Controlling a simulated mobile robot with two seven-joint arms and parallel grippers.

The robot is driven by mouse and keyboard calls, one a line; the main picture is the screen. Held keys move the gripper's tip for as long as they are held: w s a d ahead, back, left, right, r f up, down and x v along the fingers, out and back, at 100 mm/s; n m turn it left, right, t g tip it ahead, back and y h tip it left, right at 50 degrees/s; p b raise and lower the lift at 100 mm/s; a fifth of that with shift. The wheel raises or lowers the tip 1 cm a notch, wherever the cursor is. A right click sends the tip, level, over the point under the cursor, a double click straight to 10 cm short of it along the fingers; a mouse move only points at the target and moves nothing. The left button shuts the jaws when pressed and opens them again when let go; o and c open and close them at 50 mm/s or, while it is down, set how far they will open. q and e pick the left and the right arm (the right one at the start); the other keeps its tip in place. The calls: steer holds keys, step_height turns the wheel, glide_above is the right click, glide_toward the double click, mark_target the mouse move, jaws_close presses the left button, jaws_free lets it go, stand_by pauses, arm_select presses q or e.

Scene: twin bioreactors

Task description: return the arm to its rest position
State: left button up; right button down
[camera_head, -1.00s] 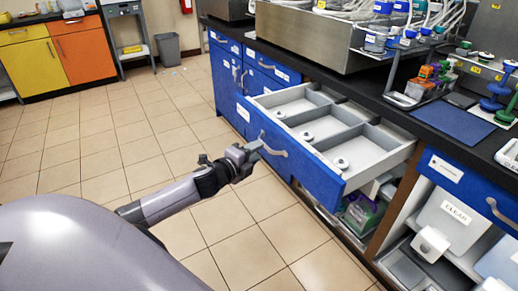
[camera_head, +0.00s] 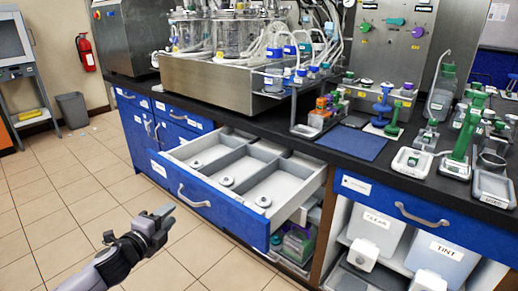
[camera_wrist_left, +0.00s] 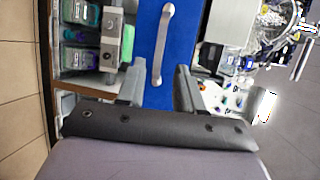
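My left gripper (camera_head: 162,218) is in the lower left of the head view, over the tiled floor in front of the open drawer. It is empty. In the left wrist view its two fingers (camera_wrist_left: 157,90) stand apart, with a blue drawer front (camera_wrist_left: 153,70) and a metal handle (camera_wrist_left: 163,40) beyond them. In the head view the gripper is apart from the handle (camera_head: 192,198) of the pulled-out drawer (camera_head: 230,212). My right arm and gripper do not show.
The open drawer, holding several small round pale pieces, juts out from the black bench (camera_head: 215,125). Bioreactor vessels (camera_head: 238,35) stand on the bench.

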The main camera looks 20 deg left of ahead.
arm_select(q)
steer(key=s+d+f+n+g+h+p, duration=0.1)
steer(key=s+d+f+n+g+p, duration=0.1)
steer(key=s+d+n+p, duration=0.3)
steer(key=s+d+f+n+g+h+p, duration=0.1)
steer(key=s+d+f+n+g+p, duration=0.2)
steer(key=s+d+n, duration=0.8)
steer(key=s+d+p, duration=0.2)
steer(key=s+d, duration=0.1)
steer(key=s, duration=0.4)
steer(key=shift+d+f+n+g+p, duration=0.15)
steer(key=shift+d+n+g+p, duration=0.05)
steer(key=shift+n+g+p, duration=0.15)
steer(key=shift+s, duration=0.1)
steer(key=shift+f, duration=0.1)
